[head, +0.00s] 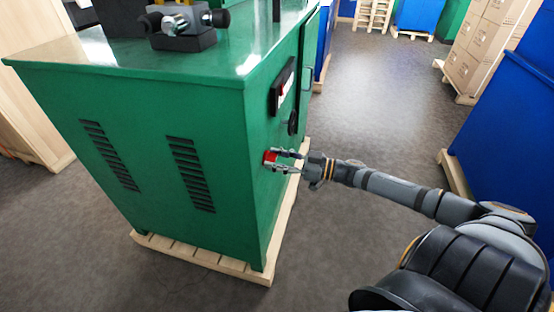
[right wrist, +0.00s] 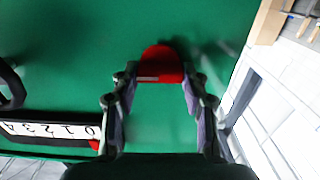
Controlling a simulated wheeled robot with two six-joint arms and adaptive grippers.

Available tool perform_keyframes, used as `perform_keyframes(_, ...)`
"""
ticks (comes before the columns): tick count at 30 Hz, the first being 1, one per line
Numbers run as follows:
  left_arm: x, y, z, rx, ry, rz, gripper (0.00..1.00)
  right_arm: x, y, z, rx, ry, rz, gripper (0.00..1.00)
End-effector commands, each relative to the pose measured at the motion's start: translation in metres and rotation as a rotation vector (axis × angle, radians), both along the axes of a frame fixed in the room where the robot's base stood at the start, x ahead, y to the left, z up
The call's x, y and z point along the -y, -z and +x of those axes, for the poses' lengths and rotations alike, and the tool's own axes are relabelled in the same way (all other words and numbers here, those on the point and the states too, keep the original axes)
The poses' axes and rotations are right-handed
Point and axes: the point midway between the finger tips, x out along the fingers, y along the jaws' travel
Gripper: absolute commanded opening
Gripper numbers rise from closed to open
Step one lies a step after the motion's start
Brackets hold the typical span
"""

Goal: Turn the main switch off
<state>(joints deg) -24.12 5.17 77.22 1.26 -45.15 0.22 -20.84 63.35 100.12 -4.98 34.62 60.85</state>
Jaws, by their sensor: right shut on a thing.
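The main switch is a red knob (head: 269,157) on the side of the green machine cabinet (head: 235,130). In the right wrist view the red knob (right wrist: 162,62) sits at the top middle, between my fingertips, against the green panel. My right gripper (head: 287,161) reaches in from the right and is shut on the red knob; in the right wrist view the gripper (right wrist: 160,85) has one finger on each side of it. The fingers hide part of the knob in the head view, and its exact turn is hard to read. My left gripper is not in view.
A numbered scale (right wrist: 50,130) with a red pointer and a black handwheel (head: 293,122) are on the same panel. The cabinet stands on a wooden pallet (head: 200,256). A blue cabinet (head: 500,110) and stacked cartons (head: 490,50) stand at right. The floor between is clear.

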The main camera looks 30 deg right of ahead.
Motion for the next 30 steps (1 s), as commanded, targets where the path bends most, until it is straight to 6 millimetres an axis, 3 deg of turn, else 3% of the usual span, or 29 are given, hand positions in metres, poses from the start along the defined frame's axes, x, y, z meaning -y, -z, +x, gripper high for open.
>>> perform_keyframes(11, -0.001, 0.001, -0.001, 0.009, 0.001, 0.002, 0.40, 0.000, 0.000, 0.000, 0.032, 0.001, -0.038, 0.14)
perform_keyframes(19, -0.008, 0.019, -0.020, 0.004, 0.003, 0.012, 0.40, 0.000, -0.002, 0.000, 0.150, 0.002, -0.176, 0.14)
perform_keyframes(30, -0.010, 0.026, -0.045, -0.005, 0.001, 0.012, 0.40, -0.001, -0.002, -0.001, 0.379, 0.001, -0.445, 0.14)
